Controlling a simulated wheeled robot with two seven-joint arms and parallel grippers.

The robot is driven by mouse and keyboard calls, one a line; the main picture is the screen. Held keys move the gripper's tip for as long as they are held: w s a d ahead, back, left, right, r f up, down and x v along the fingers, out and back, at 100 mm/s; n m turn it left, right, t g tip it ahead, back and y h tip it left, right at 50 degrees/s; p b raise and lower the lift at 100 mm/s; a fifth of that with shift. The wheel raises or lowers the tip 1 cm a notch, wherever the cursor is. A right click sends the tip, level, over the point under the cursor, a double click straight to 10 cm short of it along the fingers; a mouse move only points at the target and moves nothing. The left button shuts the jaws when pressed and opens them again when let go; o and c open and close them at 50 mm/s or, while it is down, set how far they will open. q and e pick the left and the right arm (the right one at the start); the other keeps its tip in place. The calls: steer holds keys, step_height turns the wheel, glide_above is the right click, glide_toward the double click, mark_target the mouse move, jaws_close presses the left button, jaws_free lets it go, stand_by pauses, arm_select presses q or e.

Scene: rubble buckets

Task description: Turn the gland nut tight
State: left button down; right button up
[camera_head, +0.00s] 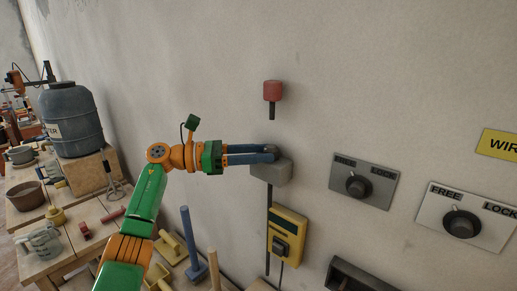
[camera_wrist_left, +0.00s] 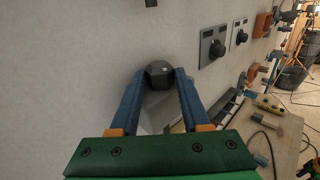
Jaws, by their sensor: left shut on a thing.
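The gland nut (camera_wrist_left: 158,76) is a dark faceted piece between the fingertips in the left wrist view. In the head view it is mostly hidden by the fingers, at the top of a grey wall box (camera_head: 271,171). My left gripper (camera_head: 272,152) reaches in from the left with its blue fingers level. It is shut on the nut, one finger on each side, as the left wrist view shows (camera_wrist_left: 158,82). A dark cable (camera_head: 268,230) runs down the wall below the box. My right gripper is not in view.
A red block on a dark stem (camera_head: 272,91) is on the wall above the box. A yellow wall unit (camera_head: 287,236) hangs below. Two FREE/LOCK knob plates (camera_head: 363,183) (camera_head: 466,216) are to the right. A cluttered bench with a blue-grey barrel (camera_head: 70,119) stands left.

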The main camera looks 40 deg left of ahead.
arm_select(q)
steer(key=shift+f, duration=0.15)
steer(key=c, duration=0.5)
jaws_free()
steer(key=shift+o, duration=0.7)
steer(key=shift+s+d+r, duration=0.1)
steer(key=shift+s+r, duration=0.1)
steer(key=shift+w, duration=0.1)
